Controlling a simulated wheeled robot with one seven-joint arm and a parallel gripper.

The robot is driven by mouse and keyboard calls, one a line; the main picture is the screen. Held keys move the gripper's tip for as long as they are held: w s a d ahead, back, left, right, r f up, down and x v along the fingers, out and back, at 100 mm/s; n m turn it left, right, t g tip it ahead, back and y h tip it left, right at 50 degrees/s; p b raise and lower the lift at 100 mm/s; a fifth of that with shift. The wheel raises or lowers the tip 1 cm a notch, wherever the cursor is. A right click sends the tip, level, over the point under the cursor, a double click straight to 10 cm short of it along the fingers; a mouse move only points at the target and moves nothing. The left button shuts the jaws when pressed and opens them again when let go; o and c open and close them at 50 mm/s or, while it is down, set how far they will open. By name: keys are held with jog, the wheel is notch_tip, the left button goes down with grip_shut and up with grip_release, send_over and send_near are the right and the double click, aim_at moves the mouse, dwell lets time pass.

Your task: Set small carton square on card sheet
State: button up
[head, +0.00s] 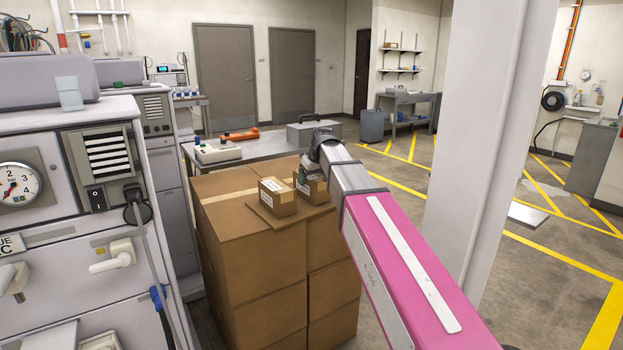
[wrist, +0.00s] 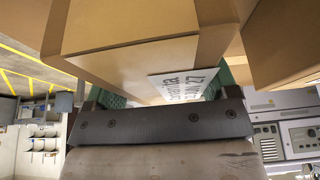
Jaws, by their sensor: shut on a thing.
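My gripper (head: 308,178) is shut on a small brown carton (head: 316,190) with a white label. In the wrist view the held carton (wrist: 130,30) fills the middle, between the green finger pads, its printed label facing the gripper. The card sheet (head: 262,217) is a thin brown sheet on top of the stack of large boxes. A second small labelled carton (head: 278,198) stands on the sheet, just left of the held one. The held carton is over or on the sheet's right part; I cannot tell whether it touches it. My gripper partly hides it in the head view.
The stack of large brown boxes (head: 245,265) stands in front of me. White machines (head: 65,220) are close on the left, and a white pillar (head: 480,130) rises on the right. A steel table (head: 260,147) with equipment is behind the stack.

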jog(key=shift+f, duration=0.1)
jog(key=o, duration=1)
jog(key=shift+o, duration=0.2)
jog(key=v, duration=1.2)
